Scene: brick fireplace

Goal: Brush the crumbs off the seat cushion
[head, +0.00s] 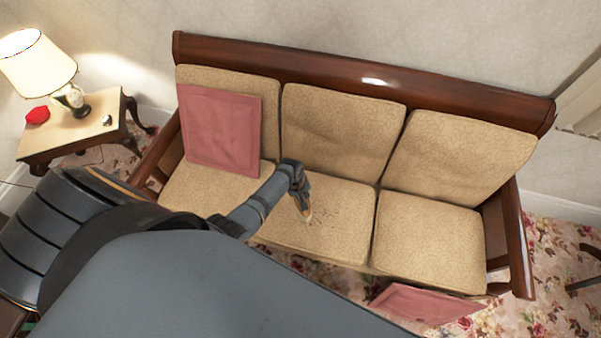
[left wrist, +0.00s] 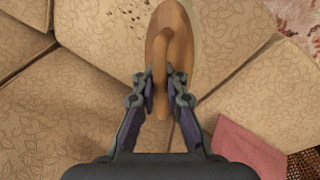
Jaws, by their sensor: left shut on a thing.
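The middle seat cushion (head: 345,232) of the sofa is tan and patterned. Dark crumbs (head: 330,213) are scattered over its middle; some also show at the top of the left wrist view (left wrist: 133,12). My left gripper (head: 304,196) is above the left part of this cushion, beside the crumbs. My right gripper is not in view.
A pink pillow (head: 223,130) leans on the left backrest; another pink piece (head: 425,302) lies on the floral carpet in front. The wooden backrest rail (head: 300,75) and armrest (head: 515,235) bound the sofa. A side table (head: 75,132) with a lamp (head: 38,72) stands left.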

